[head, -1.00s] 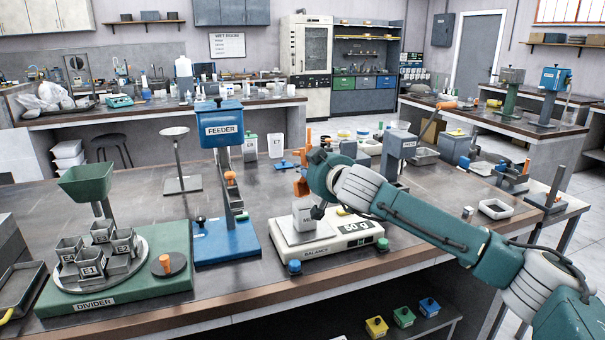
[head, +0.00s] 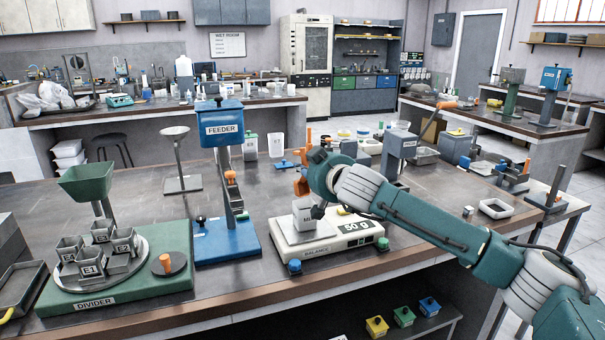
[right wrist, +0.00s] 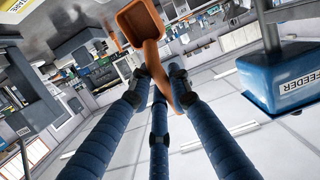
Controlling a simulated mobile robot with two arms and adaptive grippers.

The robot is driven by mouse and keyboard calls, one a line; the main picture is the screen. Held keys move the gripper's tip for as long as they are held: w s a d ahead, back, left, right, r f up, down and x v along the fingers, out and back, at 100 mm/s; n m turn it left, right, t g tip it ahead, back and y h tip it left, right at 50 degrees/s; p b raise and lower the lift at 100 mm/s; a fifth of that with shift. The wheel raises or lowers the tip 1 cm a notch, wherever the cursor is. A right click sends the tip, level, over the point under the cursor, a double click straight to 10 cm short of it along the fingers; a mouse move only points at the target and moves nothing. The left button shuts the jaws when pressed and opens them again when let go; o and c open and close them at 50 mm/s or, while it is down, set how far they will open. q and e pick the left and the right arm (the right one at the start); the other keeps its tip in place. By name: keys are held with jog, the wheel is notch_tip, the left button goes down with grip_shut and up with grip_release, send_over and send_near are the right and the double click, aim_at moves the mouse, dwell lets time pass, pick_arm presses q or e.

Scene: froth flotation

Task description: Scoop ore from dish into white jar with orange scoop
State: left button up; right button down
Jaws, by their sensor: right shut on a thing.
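My right gripper (head: 317,180) is above the balance in the head view, with its arm coming in from the right. It is shut on the orange scoop (head: 301,187). In the right wrist view, the fingers (right wrist: 159,82) close on the handle of the scoop (right wrist: 137,25), whose bowl looks empty. A small pale container (head: 303,214) with partly hidden lettering stands on the balance pan, below the scoop and partly covered by the gripper. I cannot tell whether it is the white jar. I cannot pick out the ore dish for sure. My left gripper is not in view.
The balance (head: 345,234) reads 50 g. The blue feeder (head: 222,130) and green divider (head: 120,268) stand to its left. A white square dish (head: 495,209) lies to the right. Several jars and tools stand behind my gripper.

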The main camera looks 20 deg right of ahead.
jog(key=shift+r+p, duration=0.9)
jog(key=shift+r, duration=0.85)
